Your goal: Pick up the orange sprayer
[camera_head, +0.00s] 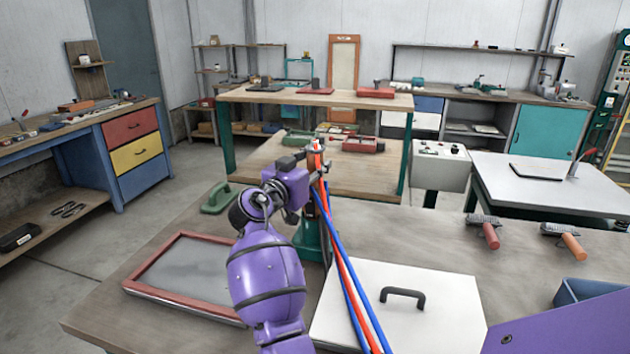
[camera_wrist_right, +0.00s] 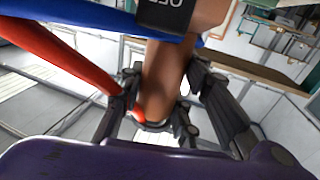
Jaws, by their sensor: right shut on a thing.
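The orange sprayer (camera_head: 318,150) is upright in the middle of the head view, partly hidden by my right gripper (camera_head: 310,172). In the right wrist view its orange-brown body (camera_wrist_right: 165,75) runs between the fingers of the right gripper (camera_wrist_right: 160,100). The fingers are closed around it on both sides. A dark part with white lettering sits above the grip there. Blue, red and white hoses (camera_head: 347,270) run from the sprayer down over the bench. A green stand (camera_head: 309,238) is just below the gripper; I cannot tell whether the sprayer touches it. My left gripper is not in view.
On the bench, a red-framed panel (camera_head: 165,289) lies left and a white lid with a black handle (camera_head: 450,310) lies right. A blue bin (camera_head: 585,291) is at right.

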